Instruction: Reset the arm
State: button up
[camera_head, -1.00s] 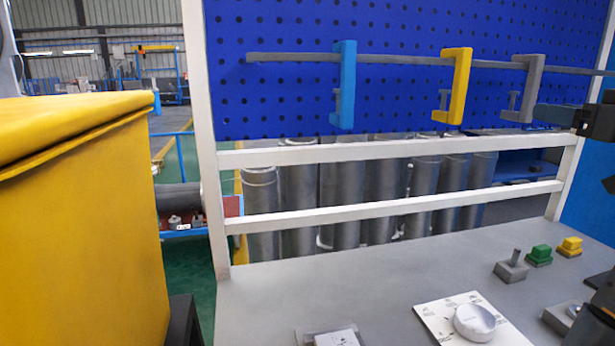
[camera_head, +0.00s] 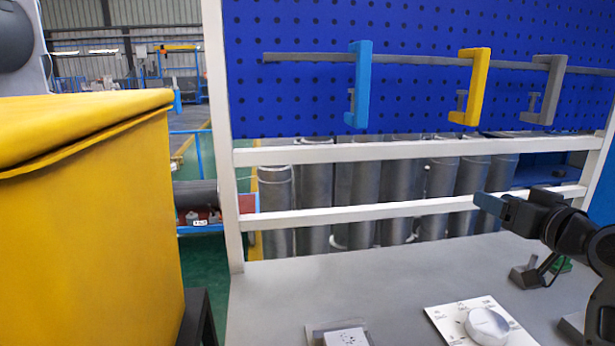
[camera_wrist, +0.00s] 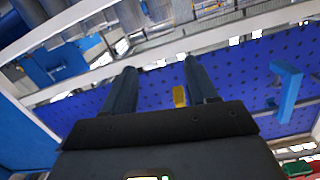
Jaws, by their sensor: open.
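My gripper (camera_head: 487,203) is in front of the workbench's lower white rail at the right, with my arm reaching in from the right edge. It is clear of the clamps and above the bench top. In the wrist view its two dark fingers (camera_wrist: 160,85) stand wide apart with nothing held between them. A blue clamp (camera_head: 360,85), a yellow clamp (camera_head: 474,88) and a grey clamp (camera_head: 545,92) hang on the grey bar across the blue pegboard (camera_head: 300,100). The blue clamp (camera_wrist: 287,92) and part of the yellow one (camera_wrist: 180,97) show in the wrist view.
The grey bench top (camera_head: 270,300) holds a white round device (camera_head: 487,326) on a card, a small box (camera_head: 345,338) and a grey part (camera_head: 528,272). A green block (camera_head: 563,265) is partly behind my arm. A large yellow cabinet (camera_head: 90,220) stands left.

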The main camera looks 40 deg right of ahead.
jog(key=a+f, duration=0.5)
jog(key=a, duration=0.1)
jog(key=s+a+f+n+y, duration=0.1)
jog(key=a+f, duration=0.5)
jog(key=a, duration=0.1)
jog(key=a+f+y, duration=0.1)
jog(key=a+f, duration=0.4)
jog(key=a, duration=0.2)
jog(key=shift+s+f+n+g, duration=0.2)
jog(key=shift+s+n+g, duration=0.1)
jog(key=shift+s, duration=0.1)
jog(key=s+a+f+n, duration=0.1)
jog(key=s+a, duration=0.1)
jog(key=a, duration=0.1)
jog(key=s+a+f+y, duration=0.1)
jog(key=s+a, duration=0.1)
jog(key=a, duration=0.2)
jog(key=s+a+n+y, duration=0.1)
jog(key=s+a, duration=0.2)
jog(key=shift+s+a+f+n, duration=0.1)
jog(key=shift+a+f+n, duration=0.05)
jog(key=shift+f+n, duration=0.2)
jog(key=s+a+r+n+y, duration=0.2)
jog(key=s+a+n+y, duration=0.1)
jog(key=s+a, duration=0.5)
jog(key=s+y, duration=0.1)
jog(key=s, duration=0.1)
jog(key=shift+s+a+r+t, duration=0.15)
jog(key=shift+s+a+t, duration=0.15)
jog(key=shift+t, duration=0.1)
